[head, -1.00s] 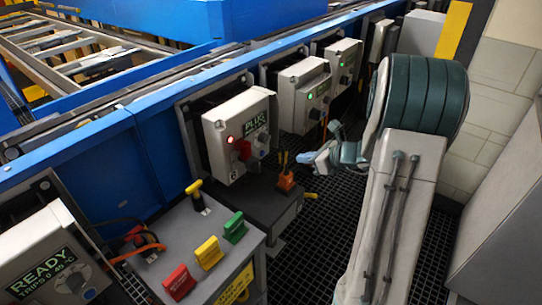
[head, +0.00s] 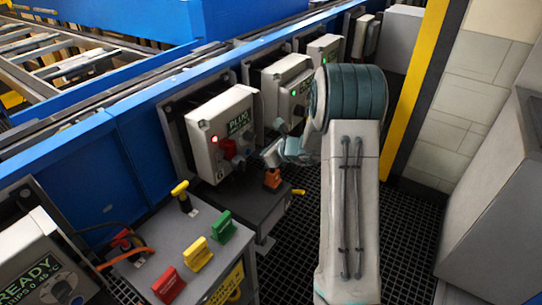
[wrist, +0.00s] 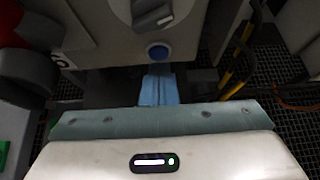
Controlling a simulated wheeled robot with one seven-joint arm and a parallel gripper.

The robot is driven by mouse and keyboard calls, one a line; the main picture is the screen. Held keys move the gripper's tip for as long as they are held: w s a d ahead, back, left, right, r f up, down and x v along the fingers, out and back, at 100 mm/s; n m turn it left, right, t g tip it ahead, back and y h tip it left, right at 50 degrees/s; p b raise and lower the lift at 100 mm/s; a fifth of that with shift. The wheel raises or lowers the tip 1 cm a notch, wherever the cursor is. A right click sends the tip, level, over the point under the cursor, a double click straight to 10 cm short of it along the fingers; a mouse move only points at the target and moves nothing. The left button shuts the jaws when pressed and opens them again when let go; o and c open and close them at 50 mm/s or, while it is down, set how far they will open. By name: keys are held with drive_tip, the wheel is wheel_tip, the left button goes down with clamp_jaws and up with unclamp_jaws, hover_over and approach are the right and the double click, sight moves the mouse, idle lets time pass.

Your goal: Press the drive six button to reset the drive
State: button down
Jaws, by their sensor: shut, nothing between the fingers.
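The drive six box (head: 203,150) is a light grey case with a "6" low on its front, a lit red lamp and a display reading PLUG. In the wrist view a round blue button (wrist: 157,52) is on the box's grey face, below a rotary knob (wrist: 152,12). My gripper (head: 267,156) is beside the box's right front. In the wrist view its blue fingers (wrist: 158,88) are shut and empty, just below the button in the picture. I cannot tell whether they touch the box.
An orange connector (head: 272,179) stands on a dark ledge beneath my gripper. A grey console with red (head: 168,285), yellow (head: 197,254) and green (head: 223,227) handles is in front. Other drive boxes with green lamps (head: 287,85) line the blue rail behind. Cables (wrist: 236,82) hang at right.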

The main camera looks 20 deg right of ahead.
drive_tip(key=shift+w+a, duration=0.35)
drive_tip(key=shift+w, duration=0.1)
drive_tip(key=shift+w+a+b, duration=0.35)
drive_tip(key=shift+w+a, duration=0.05)
drive_tip(key=shift+w, duration=0.05)
drive_tip(key=shift+w+a+r, duration=0.1)
drive_tip(key=shift+a+r, duration=0.1)
drive_tip(key=shift+a, duration=0.05)
drive_tip(key=shift+d, duration=0.1)
drive_tip(key=shift+s+d+f, duration=0.1)
drive_tip(key=shift+s+d, duration=0.1)
drive_tip(key=f+v, duration=0.1)
drive_tip(key=v, duration=1.2)
drive_tip(key=shift+s+d+f, duration=0.25)
drive_tip(key=shift+s+d, duration=0.25)
drive_tip(key=shift+d, duration=0.05)
